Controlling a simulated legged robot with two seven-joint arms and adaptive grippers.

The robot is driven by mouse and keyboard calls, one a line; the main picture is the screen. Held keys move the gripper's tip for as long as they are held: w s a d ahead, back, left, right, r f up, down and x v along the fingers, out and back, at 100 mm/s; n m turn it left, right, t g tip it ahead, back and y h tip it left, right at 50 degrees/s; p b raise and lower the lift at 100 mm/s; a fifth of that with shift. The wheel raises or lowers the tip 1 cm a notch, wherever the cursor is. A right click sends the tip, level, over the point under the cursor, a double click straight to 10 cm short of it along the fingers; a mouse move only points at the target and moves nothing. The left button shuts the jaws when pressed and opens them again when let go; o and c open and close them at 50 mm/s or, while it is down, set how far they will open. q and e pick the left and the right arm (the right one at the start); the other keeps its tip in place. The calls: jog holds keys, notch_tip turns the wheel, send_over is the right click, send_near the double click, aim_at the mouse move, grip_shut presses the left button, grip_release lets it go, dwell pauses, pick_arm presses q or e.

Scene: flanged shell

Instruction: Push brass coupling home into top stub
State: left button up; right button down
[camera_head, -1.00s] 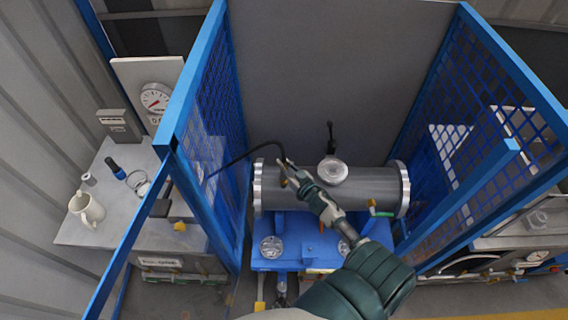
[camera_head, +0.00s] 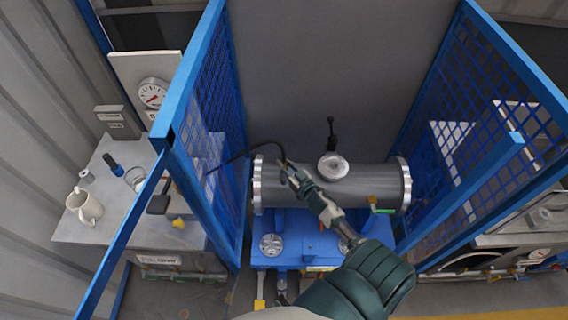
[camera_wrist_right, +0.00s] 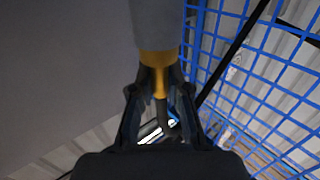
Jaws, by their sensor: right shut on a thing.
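The grey flanged shell (camera_head: 340,187) lies across a blue stand. My right gripper (camera_head: 291,172) is at the left part of the shell. In the wrist view the right gripper (camera_wrist_right: 157,98) is shut on the brass coupling (camera_wrist_right: 157,60), with a finger on each side. The coupling's far end meets a grey cylinder (camera_wrist_right: 155,25), seemingly the top stub, and no gap shows between them. How deep it sits cannot be told. A black hose (camera_head: 240,153) arches from the left fence to the gripper. The coupling is mostly hidden in the head view. My left gripper is not in view.
Blue mesh fences stand left (camera_head: 215,130) and right (camera_head: 480,130) of the shell, with a grey wall (camera_head: 340,70) behind. A black-handled lever (camera_head: 331,135) rises behind the shell's round top fitting (camera_head: 333,167). A side bench (camera_head: 110,225) holds a white jug (camera_head: 86,207).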

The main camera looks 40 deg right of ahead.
jog(key=shift+f, duration=0.1)
jog(key=c, duration=1.1)
grip_release()
jog(key=shift+d, duration=0.1)
jog(key=shift+o, duration=0.2)
jog(key=s, duration=1.2)
jog(key=shift+a, duration=0.25)
jog(key=shift+f, duration=0.1)
